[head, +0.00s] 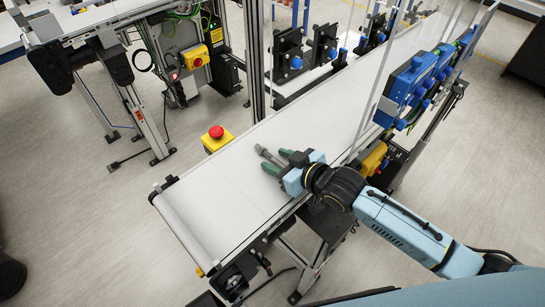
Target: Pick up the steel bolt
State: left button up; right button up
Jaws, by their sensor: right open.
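The steel bolt (264,154) is a small grey rod lying on the white conveyor belt (221,195), near the belt's middle. My right gripper (277,160) reaches in from the right, low over the belt. Its two green-tipped fingers are open, one on each side of the bolt. One end of the bolt sticks out past the fingertips; the other end is between the fingers, towards the palm. I cannot tell whether the fingers touch it. My left gripper is not in view.
A yellow box with a red stop button (216,136) stands beside the belt's left edge. Blue sensor units (410,82) and clear upright panels line the right side. Black brackets (290,55) stand at the far left side. The near end of the belt is bare.

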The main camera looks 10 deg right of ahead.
grip_shut()
